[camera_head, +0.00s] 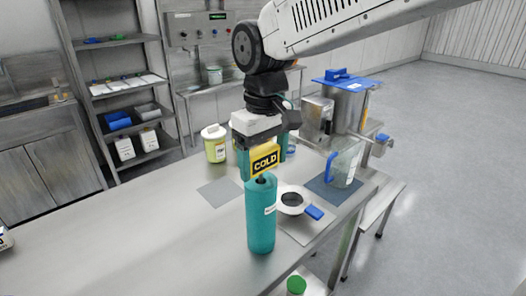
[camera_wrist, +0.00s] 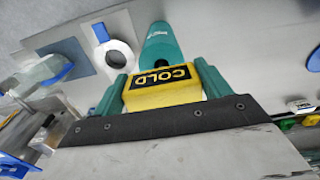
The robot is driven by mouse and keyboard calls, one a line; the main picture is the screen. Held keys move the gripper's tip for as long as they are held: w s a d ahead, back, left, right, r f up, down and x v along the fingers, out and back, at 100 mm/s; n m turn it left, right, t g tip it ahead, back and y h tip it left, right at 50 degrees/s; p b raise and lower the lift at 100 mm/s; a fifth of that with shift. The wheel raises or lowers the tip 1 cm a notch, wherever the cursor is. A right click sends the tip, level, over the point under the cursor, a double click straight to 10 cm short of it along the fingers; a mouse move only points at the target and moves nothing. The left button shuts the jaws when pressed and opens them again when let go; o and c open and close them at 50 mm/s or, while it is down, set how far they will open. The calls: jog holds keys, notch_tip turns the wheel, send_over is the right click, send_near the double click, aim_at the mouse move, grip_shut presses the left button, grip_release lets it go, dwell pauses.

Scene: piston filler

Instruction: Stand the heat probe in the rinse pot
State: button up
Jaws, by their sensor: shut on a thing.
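The heat probe (camera_head: 265,161) has a yellow block head marked COLD, which also shows in the wrist view (camera_wrist: 163,88). My gripper (camera_head: 262,166) is shut on this head, with a teal finger on either side. A tall teal cylinder with a small white label, which I take for the rinse pot (camera_head: 261,222), stands upright on the table directly below. It also shows beyond the probe in the wrist view (camera_wrist: 160,45). A short dark bit of stem shows between the head and the pot's top. The stem's lower end is hidden; I cannot tell how far it is inside.
A white ring-shaped piece (camera_head: 291,201) with a blue handle lies right of the pot. A clear jug (camera_head: 346,163) stands on a blue mat beyond it, near the filler (camera_head: 318,117). A yellow-green tub (camera_head: 215,150) stands behind. The table's left part (camera_head: 120,235) is clear.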

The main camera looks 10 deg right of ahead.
jog(key=shift+f, duration=1.2)
jog(key=o, duration=1)
jog(key=shift+o, duration=0.2)
jog(key=shift+r, duration=3.9)
